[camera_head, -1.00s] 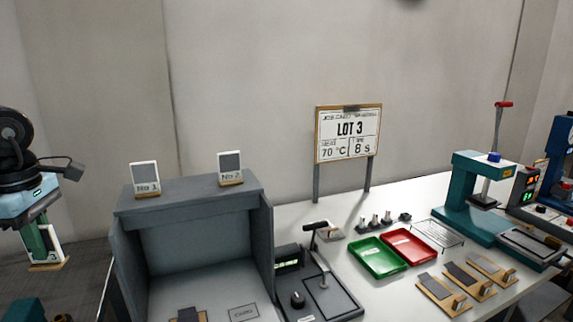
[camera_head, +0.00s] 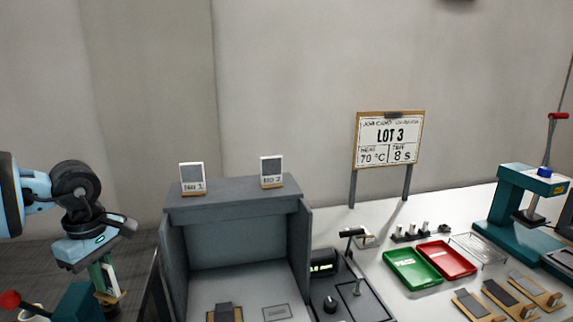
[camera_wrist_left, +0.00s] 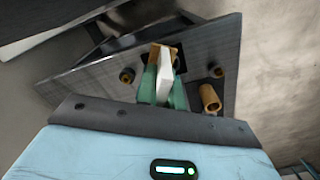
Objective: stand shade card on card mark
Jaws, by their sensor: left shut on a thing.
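My left gripper (camera_head: 106,272) is shut on a white shade card (camera_head: 110,279) with a wooden foot, left of the grey booth and apart from it. In the left wrist view the card (camera_wrist_left: 165,66) sits edge-on between the green fingers, its wooden foot at the far end. The card mark (camera_head: 277,313), an outlined rectangle, lies on the booth floor, right of a dark strip on a wooden board (camera_head: 225,312). Two more cards, No 1 (camera_head: 192,177) and No 2 (camera_head: 271,170), stand on the booth top. My right gripper is not in view.
The booth (camera_head: 236,222) has side walls and a roof and is open at the front. To its right are a device with a lever (camera_head: 352,295), a green tray (camera_head: 412,268), a red tray (camera_head: 447,258), several wooden boards (camera_head: 510,297) and a teal press (camera_head: 515,205).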

